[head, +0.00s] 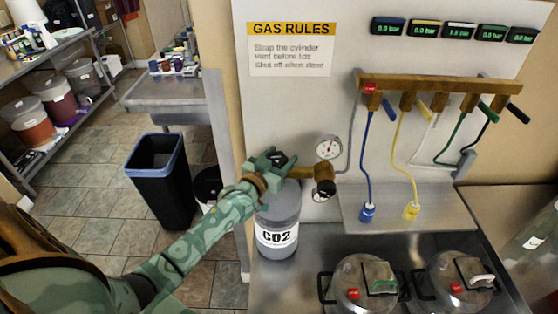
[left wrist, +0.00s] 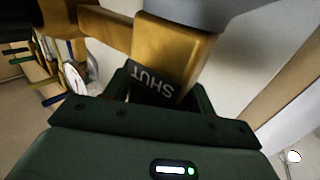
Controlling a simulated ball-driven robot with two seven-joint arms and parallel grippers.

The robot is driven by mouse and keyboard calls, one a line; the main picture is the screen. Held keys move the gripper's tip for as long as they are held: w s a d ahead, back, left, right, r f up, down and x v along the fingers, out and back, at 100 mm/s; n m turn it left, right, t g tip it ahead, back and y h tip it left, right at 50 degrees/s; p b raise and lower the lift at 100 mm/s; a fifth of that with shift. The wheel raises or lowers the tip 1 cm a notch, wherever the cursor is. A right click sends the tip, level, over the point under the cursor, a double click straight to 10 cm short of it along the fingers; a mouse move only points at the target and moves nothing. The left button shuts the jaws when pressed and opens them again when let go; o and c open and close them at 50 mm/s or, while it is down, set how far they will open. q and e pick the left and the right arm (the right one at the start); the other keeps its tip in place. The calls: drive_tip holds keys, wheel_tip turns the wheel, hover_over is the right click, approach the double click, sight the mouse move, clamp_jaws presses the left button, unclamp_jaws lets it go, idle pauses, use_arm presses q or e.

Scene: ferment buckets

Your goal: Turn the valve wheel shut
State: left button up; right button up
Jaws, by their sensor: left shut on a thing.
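The grey CO2 cylinder (head: 279,222) stands upright on the metal worktop. A brass valve with a dark valve wheel (head: 280,158) sits on its top. My left gripper (head: 270,163) is at the valve, shut on the wheel, which is mostly hidden by the fingers. In the left wrist view the jaws (left wrist: 158,90) close around a dark part marked SHUT (left wrist: 150,82), against the brass valve body (left wrist: 172,45). My right gripper is not in view.
A round gauge (head: 328,147) and a black-knobbed regulator (head: 324,188) sit just right of the valve. Two lidded kegs (head: 364,283) stand front right. A blue-rimmed bin (head: 160,180) is on the floor.

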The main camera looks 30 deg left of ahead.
use_arm(q)
drive_tip(key=shift+d+m+g+h+b, duration=0.15)
drive_tip(key=shift+m+g+h+b, duration=0.15)
drive_tip(key=shift+m+h+b, duration=1.2)
drive_tip(key=shift+r+h, duration=0.1)
drive_tip(key=shift+h, duration=0.4)
drive_tip(key=shift+n, duration=0.3)
drive_tip(key=o, duration=1)
drive_tip(key=p+v, duration=0.2)
drive_tip(key=v, duration=1.4)
drive_tip(key=shift+s, duration=0.15)
